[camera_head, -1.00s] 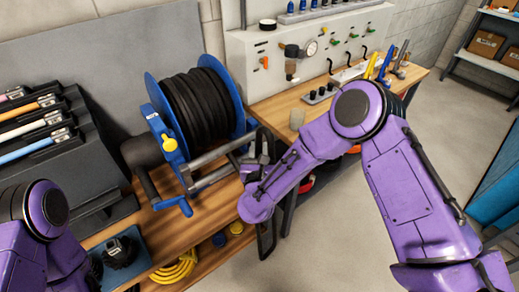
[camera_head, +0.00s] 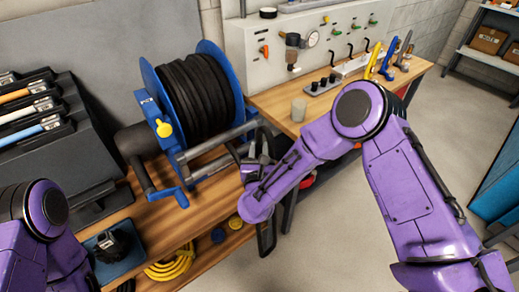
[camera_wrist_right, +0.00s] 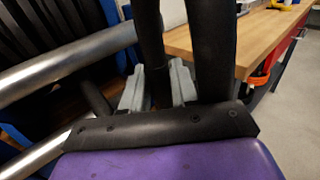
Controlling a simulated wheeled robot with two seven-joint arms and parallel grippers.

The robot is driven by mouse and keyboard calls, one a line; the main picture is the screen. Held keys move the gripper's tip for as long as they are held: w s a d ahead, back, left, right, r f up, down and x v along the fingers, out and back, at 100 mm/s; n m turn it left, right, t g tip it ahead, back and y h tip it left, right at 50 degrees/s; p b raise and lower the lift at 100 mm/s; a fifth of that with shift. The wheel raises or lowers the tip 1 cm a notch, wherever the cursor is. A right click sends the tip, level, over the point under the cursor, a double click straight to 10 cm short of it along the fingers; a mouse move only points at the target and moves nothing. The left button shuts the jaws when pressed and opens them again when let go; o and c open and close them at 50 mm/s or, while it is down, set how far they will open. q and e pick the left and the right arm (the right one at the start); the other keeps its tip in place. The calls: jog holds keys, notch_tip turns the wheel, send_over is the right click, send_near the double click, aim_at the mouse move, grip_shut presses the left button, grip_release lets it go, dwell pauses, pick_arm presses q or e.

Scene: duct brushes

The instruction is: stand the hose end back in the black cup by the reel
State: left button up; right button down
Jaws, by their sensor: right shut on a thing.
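The blue-sided reel (camera_head: 172,96) stands on the wooden bench, wound with black hose (camera_head: 197,98). My right gripper (camera_head: 258,150) is at the reel's right, by the bench's front edge. In the right wrist view its grey fingers (camera_wrist_right: 160,88) are shut on a black hose piece (camera_wrist_right: 151,45). A second thick black length (camera_wrist_right: 212,50) rises close to its right. Black hose (camera_head: 266,235) hangs below the gripper in the head view. I cannot make out the black cup; the reel's bars and my arm may hide it. My left gripper is out of view; only its arm shows.
A black device on a blue base (camera_head: 108,243) sits at lower left. Open floor lies at right.

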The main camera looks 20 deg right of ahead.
jog(key=c, duration=0.8)
grip_release()
jog(key=shift+s, duration=0.1)
jog(key=b+v, duration=0.3)
jog(key=v, duration=0.7)
jog(key=shift+s+a, duration=0.1)
jog(key=shift+s, duration=0.05)
